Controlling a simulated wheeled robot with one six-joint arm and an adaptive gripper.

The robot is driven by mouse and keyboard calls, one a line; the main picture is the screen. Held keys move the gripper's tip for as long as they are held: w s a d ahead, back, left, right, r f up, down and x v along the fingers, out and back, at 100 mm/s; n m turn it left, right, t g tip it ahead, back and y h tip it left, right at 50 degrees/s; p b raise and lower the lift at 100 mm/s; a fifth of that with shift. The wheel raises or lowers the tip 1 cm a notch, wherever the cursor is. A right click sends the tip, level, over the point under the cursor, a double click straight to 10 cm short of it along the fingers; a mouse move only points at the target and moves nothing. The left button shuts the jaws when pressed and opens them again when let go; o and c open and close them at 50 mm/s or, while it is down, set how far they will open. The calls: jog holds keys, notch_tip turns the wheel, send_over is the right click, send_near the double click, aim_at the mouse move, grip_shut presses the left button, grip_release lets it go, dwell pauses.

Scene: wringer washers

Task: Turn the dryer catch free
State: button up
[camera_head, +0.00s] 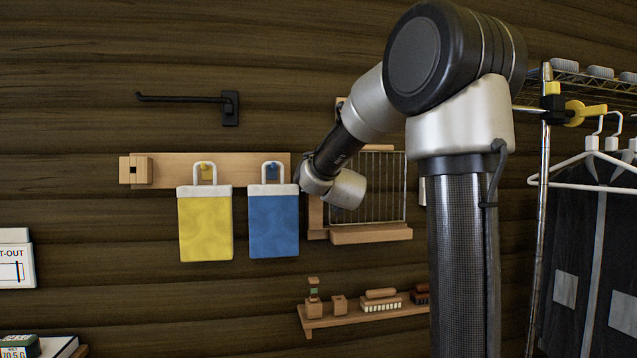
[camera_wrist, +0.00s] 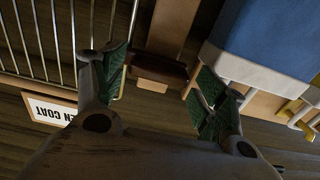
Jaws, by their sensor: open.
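The dryer is a wire rack (camera_head: 368,185) in a wooden frame on the wall; its wires (camera_wrist: 45,40) also show at the left of the wrist view. A dark brown wooden bar, which looks like the catch (camera_wrist: 162,68), crosses a light wooden upright (camera_wrist: 170,25), with a small light block (camera_wrist: 152,85) beside it. My gripper (camera_wrist: 158,80) is open, its green-padded fingers on either side of the bar. I cannot tell whether they touch it. In the head view my arm hides the catch and my fingertips.
A blue bag (camera_head: 274,228) hangs close left of my wrist, with a yellow bag (camera_head: 205,225) beyond it. A black wall arm (camera_head: 185,99) is above. A small shelf (camera_head: 365,316) with brushes is below. A clothes rail (camera_head: 541,200) stands at right.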

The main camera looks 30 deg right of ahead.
jog(key=shift+w+d, duration=0.2)
jog(key=shift+w, duration=0.45)
jog(key=c, duration=1.2)
